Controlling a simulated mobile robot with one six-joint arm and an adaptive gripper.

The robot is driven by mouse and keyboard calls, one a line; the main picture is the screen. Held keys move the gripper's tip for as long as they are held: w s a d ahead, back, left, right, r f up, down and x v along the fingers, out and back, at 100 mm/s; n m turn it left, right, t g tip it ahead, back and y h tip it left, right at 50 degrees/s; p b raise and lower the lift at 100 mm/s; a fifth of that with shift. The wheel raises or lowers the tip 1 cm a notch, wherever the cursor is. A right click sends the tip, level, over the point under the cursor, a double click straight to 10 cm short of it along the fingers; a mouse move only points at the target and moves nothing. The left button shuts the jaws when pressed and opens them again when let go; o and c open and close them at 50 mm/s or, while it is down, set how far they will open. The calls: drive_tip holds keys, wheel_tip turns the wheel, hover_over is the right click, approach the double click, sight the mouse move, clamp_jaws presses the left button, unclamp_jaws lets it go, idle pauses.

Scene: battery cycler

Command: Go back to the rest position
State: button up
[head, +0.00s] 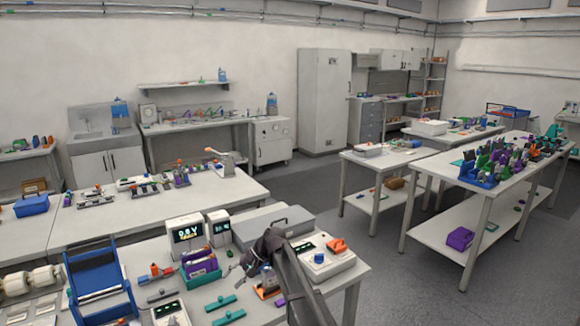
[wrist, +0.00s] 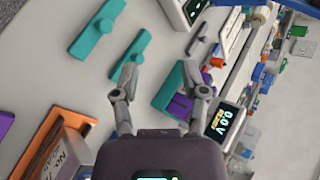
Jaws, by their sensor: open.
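My gripper (wrist: 163,90) is open in the wrist view, its two grey fingers spread apart with nothing between them. It is above the white front bench, and a teal-edged holder with a purple part (wrist: 178,98) lies beyond the fingers. In the head view my dark arm reaches over the front bench (head: 345,277), and the fingers are small and hard to make out there. The holder with purple and green parts (head: 201,264) stands left of the arm in that view.
Teal bars (head: 220,303) lie on the bench near the arm. A lit display unit (head: 187,234), a grey case (head: 272,225), a white device with an orange part (head: 322,255) and a blue rack (head: 98,285) stand around. Grey floor (head: 370,265) is open on the right.

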drive_tip(key=s+d+f+t+h, duration=0.1)
drive_tip(key=s+d+f+h, duration=0.1)
drive_tip(key=s+d, duration=0.5)
drive_tip(key=s+d+f+t+h, duration=0.1)
drive_tip(key=s+d+h, duration=0.3)
drive_tip(key=d, duration=1.2)
drive_tip(key=s+d+f+t+h, duration=0.1)
drive_tip(key=s+d+f+h, duration=0.2)
drive_tip(key=s+d, duration=0.7)
drive_tip(key=shift+s+d, duration=0.2)
drive_tip(key=shift+d, duration=0.8)
drive_tip(key=shift+f, duration=0.1)
